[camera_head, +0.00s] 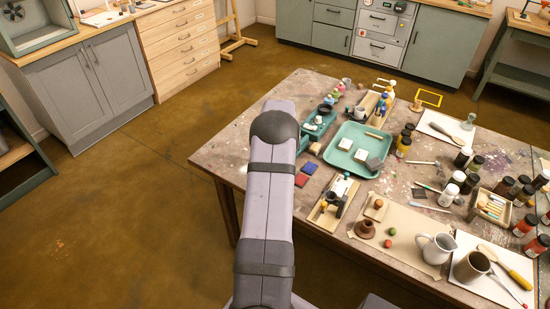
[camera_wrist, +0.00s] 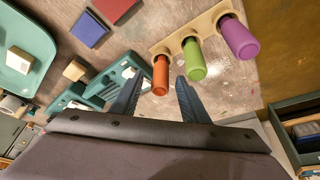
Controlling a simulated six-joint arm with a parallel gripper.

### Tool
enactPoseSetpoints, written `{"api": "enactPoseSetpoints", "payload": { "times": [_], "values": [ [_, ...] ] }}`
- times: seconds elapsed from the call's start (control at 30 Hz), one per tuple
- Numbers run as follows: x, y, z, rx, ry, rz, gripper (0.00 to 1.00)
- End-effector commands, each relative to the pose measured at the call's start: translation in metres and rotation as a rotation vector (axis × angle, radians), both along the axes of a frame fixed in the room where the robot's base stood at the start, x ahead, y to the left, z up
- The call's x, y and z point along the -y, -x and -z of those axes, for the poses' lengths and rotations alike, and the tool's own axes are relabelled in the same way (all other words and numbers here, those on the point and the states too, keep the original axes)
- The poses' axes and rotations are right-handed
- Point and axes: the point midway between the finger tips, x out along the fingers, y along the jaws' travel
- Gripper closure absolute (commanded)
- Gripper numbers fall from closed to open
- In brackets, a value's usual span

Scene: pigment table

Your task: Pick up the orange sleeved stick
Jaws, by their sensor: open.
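In the wrist view, an orange sleeved stick (camera_wrist: 161,76) stands at the near end of a pale wooden holder. A green sleeved stick (camera_wrist: 195,62) and a purple one (camera_wrist: 238,36) stand beside it in the same holder (camera_wrist: 209,22). My gripper (camera_wrist: 160,84) is open and empty. Its two dark blue fingers lie on either side of the orange stick in the picture, with the right finger between orange and green. I cannot tell how much depth separates fingers and stick. In the head view my arm hides my gripper, and I cannot make out the orange stick.
A teal rack (camera_wrist: 100,90) lies just left of my fingers in the wrist view. A blue block (camera_wrist: 89,29), a red block (camera_wrist: 114,8) and a teal tray (camera_wrist: 42,50) are farther left. The table's right side (camera_head: 450,215) is crowded with jars and cups.

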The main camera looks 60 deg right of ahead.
Motion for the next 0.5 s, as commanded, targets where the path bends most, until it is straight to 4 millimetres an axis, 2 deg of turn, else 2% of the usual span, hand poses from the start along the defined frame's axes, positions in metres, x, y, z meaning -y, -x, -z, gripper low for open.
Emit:
{"api": "enactPoseSetpoints", "payload": {
  "times": [0.1,0.27,0.3,0.5],
  "values": [
    [-0.0001,-0.0001,0.0000,0.000,0.000,0.000,0.59],
    [-0.0002,0.0000,-0.0001,0.000,0.000,0.000,0.97],
    [-0.0002,0.0000,-0.0001,0.000,0.000,0.000,1.00],
    [-0.0001,0.0001,-0.0002,0.000,0.000,0.000,1.00]
  ]
}}
